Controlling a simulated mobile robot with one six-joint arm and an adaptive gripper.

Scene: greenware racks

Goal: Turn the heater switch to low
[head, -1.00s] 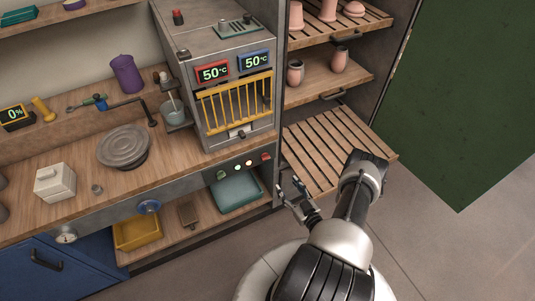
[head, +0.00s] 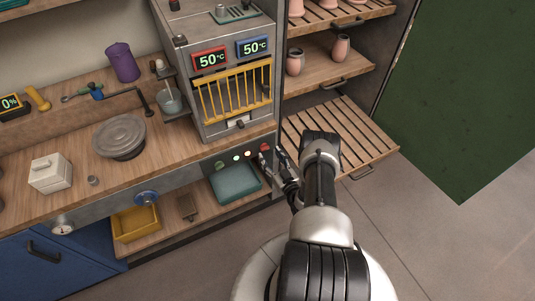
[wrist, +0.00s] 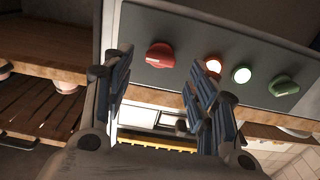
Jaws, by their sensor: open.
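A control panel below the counter's front edge carries a red knob (head: 264,148), two lit lamps and a green knob (head: 220,165). In the wrist view the panel (wrist: 180,25) shows the red knob (wrist: 160,55), an orange lamp (wrist: 212,64), a pale green lamp (wrist: 242,74) and the green knob (wrist: 284,86). I cannot read any label telling which knob is the heater switch. My gripper (head: 279,163) is open and empty, just right of and below the red knob. In the wrist view the red knob lies between the fingers (wrist: 167,65), seemingly beyond their tips.
Above the panel stands a grey cabinet with a yellow barred front (head: 232,92) and two displays (head: 210,59) reading 50°C. A slatted shelf (head: 345,135) is right of the panel. A teal tray (head: 235,182) and yellow bin (head: 136,222) sit below. Floor at right is clear.

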